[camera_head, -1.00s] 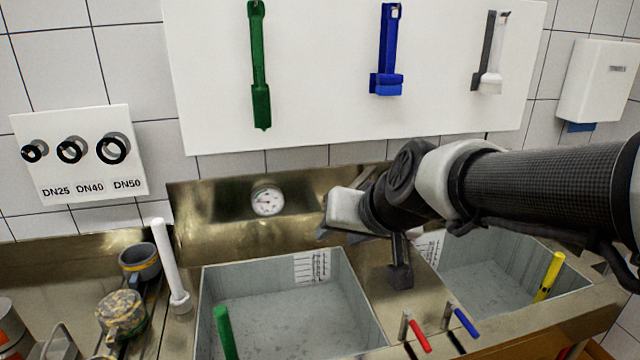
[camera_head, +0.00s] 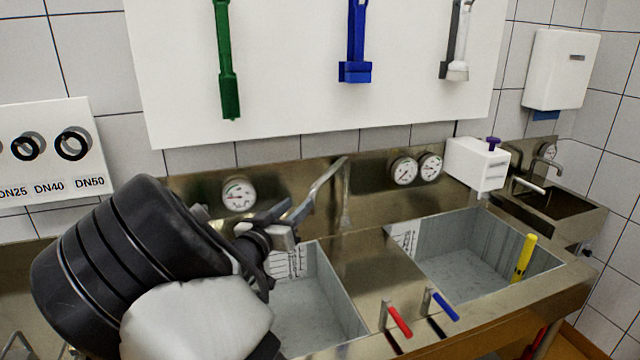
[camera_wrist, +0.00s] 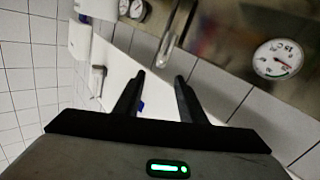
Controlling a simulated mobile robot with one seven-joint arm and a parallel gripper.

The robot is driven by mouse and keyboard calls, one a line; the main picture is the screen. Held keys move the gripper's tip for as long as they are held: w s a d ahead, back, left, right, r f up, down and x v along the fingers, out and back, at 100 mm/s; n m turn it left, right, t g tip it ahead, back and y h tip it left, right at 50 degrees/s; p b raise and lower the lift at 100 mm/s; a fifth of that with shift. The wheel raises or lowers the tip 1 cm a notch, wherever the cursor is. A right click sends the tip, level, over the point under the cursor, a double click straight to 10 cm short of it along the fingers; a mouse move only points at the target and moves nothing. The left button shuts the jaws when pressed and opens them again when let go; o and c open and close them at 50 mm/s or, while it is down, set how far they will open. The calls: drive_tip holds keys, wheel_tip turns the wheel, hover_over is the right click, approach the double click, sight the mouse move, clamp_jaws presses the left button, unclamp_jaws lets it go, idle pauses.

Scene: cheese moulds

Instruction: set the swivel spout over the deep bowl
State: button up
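The swivel spout (camera_head: 322,184) is a bright metal pipe by the back wall of the sink unit. It slants down to the left from its upright, over the left basin side. My gripper (camera_head: 292,215) is at the spout's lower end. In the wrist view my gripper (camera_wrist: 160,76) has its two dark fingers apart, with nothing seen between them. The spout (camera_wrist: 167,45) shows just beyond the fingertips; I cannot tell whether they touch. The left basin (camera_head: 345,300) is partly hidden by my arm. The right basin (camera_head: 465,272) is in full view. Which is deeper is unclear.
Red (camera_head: 399,321) and blue (camera_head: 445,306) lever handles stand at the front edge between the basins. A yellow stick (camera_head: 524,257) leans in the right basin. Gauges (camera_head: 404,170) sit on the back panel. A white box (camera_head: 476,164) stands behind the right basin.

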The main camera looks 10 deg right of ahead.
sight(321, 182)
drive_tip(key=x, duration=1.5)
drive_tip(key=shift+w+d+p, duration=0.1)
drive_tip(key=shift+w+p, duration=0.15)
drive_tip(key=shift+p, duration=0.1)
clamp_jaws()
